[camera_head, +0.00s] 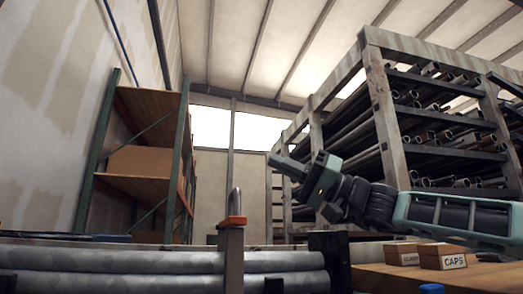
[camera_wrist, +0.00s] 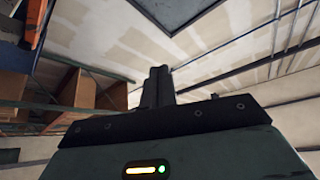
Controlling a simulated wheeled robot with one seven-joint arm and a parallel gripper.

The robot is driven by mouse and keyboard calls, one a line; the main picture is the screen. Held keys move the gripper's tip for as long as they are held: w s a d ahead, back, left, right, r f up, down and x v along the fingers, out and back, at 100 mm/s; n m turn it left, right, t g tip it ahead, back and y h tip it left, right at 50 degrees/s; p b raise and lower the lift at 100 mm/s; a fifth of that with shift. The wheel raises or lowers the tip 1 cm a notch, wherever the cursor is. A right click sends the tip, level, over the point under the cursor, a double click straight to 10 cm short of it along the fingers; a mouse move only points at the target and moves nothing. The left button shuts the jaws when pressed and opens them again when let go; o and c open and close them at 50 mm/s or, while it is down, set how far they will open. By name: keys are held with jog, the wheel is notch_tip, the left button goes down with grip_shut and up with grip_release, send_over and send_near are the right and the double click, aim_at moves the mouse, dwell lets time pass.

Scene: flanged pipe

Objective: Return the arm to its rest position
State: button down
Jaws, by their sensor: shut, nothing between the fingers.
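My gripper (camera_head: 284,163) shows in the head view at the end of my teal and black arm, which reaches in from the right edge. The gripper points up and to the left, raised above the pipes and the table. Its fingers are together with nothing between them. In the wrist view my gripper (camera_wrist: 159,72) also shows with its two dark fingers side by side, pointing toward the wall and ceiling. It touches nothing that I can see.
Grey pipes (camera_head: 150,262) lie at the lower left behind an orange-topped post (camera_head: 236,221). A wooden table (camera_head: 470,279) holds a box marked CAPS (camera_head: 442,257). A pipe rack (camera_head: 440,140) stands behind my arm. Shelving (camera_head: 140,160) stands left. Air around the gripper is clear.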

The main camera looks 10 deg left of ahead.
jog(key=shift+w+d+f, duration=0.25)
jog(key=shift+d+f, duration=0.1)
jog(key=shift+d, duration=0.15)
jog(key=shift+w+d+f, duration=0.2)
jog(key=shift+d+f, duration=0.1)
jog(key=shift+d, duration=0.15)
